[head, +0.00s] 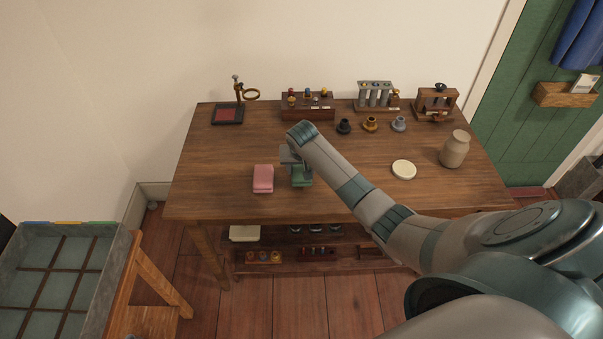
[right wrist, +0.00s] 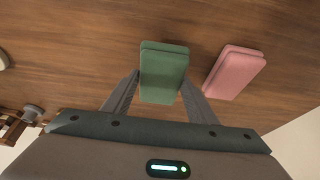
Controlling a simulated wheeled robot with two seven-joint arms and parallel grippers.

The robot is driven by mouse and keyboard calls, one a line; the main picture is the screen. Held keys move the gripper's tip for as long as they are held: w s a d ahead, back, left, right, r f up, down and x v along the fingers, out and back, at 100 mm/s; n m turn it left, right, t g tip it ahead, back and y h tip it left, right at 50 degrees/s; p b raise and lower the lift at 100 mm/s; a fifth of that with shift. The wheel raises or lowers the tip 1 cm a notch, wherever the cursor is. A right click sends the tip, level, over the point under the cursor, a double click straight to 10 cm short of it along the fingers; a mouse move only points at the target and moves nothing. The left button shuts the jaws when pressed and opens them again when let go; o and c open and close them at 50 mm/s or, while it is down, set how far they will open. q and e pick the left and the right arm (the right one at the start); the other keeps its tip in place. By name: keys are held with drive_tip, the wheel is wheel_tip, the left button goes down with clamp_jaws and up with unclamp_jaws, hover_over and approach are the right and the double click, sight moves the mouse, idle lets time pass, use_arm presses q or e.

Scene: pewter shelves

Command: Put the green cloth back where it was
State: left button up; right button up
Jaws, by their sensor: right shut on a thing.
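The green cloth (right wrist: 163,75) is a folded pad between the two fingers of my right gripper (right wrist: 160,92) in the right wrist view. The fingers are shut on its sides. In the head view the green cloth (head: 302,178) shows below my right gripper (head: 296,170), over the front part of the wooden table (head: 220,150). I cannot tell whether it touches the table top. A folded pink cloth (head: 263,179) lies on the table just left of it, and it also shows in the right wrist view (right wrist: 235,72). My left gripper is not in view.
A white disc (head: 404,169) and a tan jar (head: 454,149) stand to the right. Racks (head: 307,106), small dark, brass and grey pieces (head: 370,124) and a ring stand (head: 228,114) line the back. The left part of the table is clear. A lower shelf holds more items.

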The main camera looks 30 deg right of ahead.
wheel_tip(320, 180, down, 2)
drive_tip(key=shift+f+p, duration=0.1)
drive_tip(key=shift+p, duration=0.2)
drive_tip(key=shift+f, duration=0.3)
drive_tip(key=shift+f, duration=0.15)
drive_tip(key=o, duration=1)
drive_tip(key=shift+r, duration=0.2)
drive_tip(key=shift+b+v, duration=0.75)
drive_tip(key=shift+v, duration=5.25)
